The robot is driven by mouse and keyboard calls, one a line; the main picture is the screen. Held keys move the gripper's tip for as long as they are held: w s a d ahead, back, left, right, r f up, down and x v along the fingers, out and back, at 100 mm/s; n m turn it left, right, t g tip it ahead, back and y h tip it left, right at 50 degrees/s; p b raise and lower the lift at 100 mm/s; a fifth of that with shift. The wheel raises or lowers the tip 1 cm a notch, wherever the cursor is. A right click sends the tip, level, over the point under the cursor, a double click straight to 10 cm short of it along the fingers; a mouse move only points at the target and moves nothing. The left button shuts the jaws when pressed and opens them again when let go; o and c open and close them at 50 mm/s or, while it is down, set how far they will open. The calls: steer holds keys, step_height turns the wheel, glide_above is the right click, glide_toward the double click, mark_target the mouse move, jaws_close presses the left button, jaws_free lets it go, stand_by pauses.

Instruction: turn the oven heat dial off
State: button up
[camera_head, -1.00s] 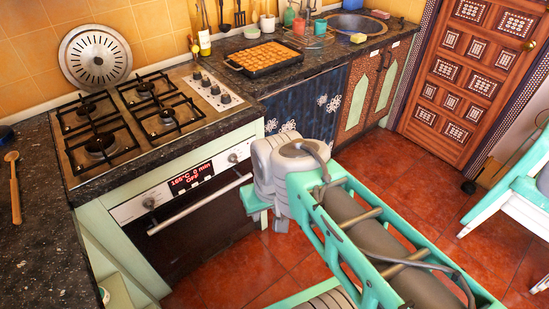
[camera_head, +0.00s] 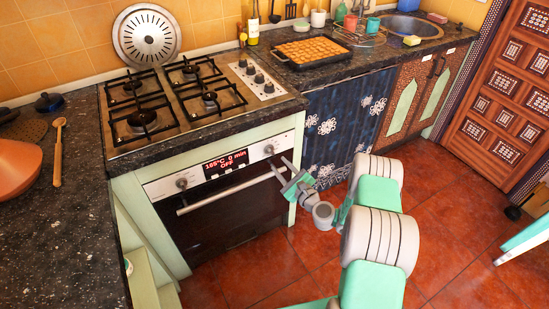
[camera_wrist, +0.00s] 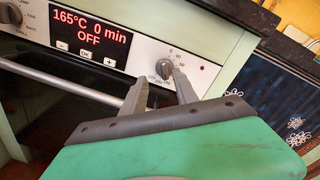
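The heat dial (camera_head: 268,149), a grey knob with temperature numbers around it, sits at the right of the oven's front panel. In the wrist view the heat dial (camera_wrist: 166,67) shows just beyond my fingertips, its pointer angled to the lower right. My gripper (camera_head: 282,165) is in front of the oven (camera_head: 235,212), near this dial. In the wrist view my gripper (camera_wrist: 160,74) is open and empty, with a clear gap between its fingers. The right fingertip overlaps the dial's lower right; contact cannot be told. The red display (camera_wrist: 90,27) reads 165°C, 0 min, OFF.
A second knob (camera_head: 182,183) is at the panel's left. The oven door handle (camera_head: 230,192) runs below the panel, close to my gripper. A gas hob (camera_head: 172,103) with several knobs is above. Blue floral curtain (camera_head: 345,125) hangs to the right; the red floor is open.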

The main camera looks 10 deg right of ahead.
mark_target(272, 153)
steer(key=shift+m, duration=0.6)
steer(key=x, duration=0.5)
steer(key=d+p+x, duration=0.1)
steer(key=x, duration=0.1)
steer(key=shift+w+f, duration=0.3)
steer(key=shift+f, duration=0.05)
jaws_close()
